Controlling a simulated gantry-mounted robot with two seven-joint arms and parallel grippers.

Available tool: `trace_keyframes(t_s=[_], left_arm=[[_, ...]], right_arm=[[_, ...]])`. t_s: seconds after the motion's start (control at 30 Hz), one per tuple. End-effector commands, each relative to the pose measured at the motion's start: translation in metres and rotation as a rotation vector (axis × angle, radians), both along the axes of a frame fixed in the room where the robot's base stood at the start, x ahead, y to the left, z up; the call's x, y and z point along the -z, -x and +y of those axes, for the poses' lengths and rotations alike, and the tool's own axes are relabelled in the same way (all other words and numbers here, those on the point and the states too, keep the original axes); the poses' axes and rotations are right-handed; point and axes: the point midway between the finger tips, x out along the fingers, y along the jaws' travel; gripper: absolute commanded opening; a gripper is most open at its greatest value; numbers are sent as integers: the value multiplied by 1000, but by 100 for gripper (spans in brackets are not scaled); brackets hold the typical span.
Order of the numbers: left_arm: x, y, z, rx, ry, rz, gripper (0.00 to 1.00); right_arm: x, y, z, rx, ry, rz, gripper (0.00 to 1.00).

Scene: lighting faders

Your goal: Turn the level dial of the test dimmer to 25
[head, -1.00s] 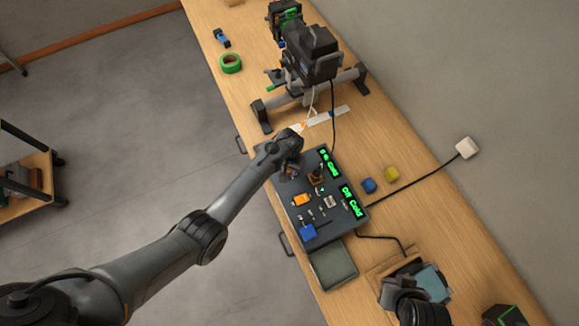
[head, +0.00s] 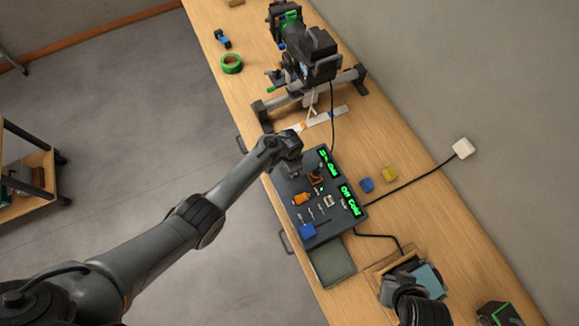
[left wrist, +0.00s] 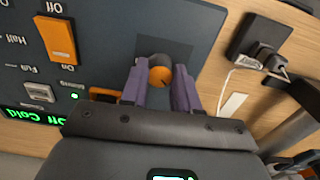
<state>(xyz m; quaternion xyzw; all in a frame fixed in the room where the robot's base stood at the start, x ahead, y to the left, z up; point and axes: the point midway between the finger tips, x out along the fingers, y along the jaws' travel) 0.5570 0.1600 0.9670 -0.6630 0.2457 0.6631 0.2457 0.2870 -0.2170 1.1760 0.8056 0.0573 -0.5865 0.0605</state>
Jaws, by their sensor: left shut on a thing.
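The dimmer panel (head: 325,222) is a dark blue-grey box on the bench, with switches and two green displays. My left gripper (head: 290,172) is over its upper left corner in the head view and hides the dial there. In the left wrist view, my left gripper's purple fingers (left wrist: 160,88) are shut on a round dark dial with an orange face (left wrist: 161,76). Its setting cannot be read. The upper display (head: 328,163) is too small to read surely; the lower display (head: 350,200) reads "Off Cold".
An orange switch (left wrist: 56,39) lies left of the fingers in the left wrist view. A stage light on a stand (head: 318,55) is behind the panel. A grey tray (head: 333,263) is in front.

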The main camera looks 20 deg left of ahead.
Motion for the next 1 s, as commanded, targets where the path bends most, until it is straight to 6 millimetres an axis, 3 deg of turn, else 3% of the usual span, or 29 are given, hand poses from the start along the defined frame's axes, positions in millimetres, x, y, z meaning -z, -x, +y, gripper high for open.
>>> trace_keyframes(t_s=[0.57, 0.6, 0.7, 0.73, 1.0], left_arm=[[0, 0, 0, 35, 0, 0, 0], [0, 0, 0, 35, -1, 1, 36], [0, 0, 0, 34, 0, 0, 51], [0, 0, 0, 34, 0, 0, 55], [0, 0, 0, 34, 0, 0, 55]], right_arm=[[0, 0, 0, -1, 1, 0, 0], [0, 0, -1, -2, 3, 0, 0], [0, 0, -2, -4, 7, -1, 0], [0, 0, -2, -4, 7, 0, 0], [-1, 0, -2, -5, 9, 0, 0]])
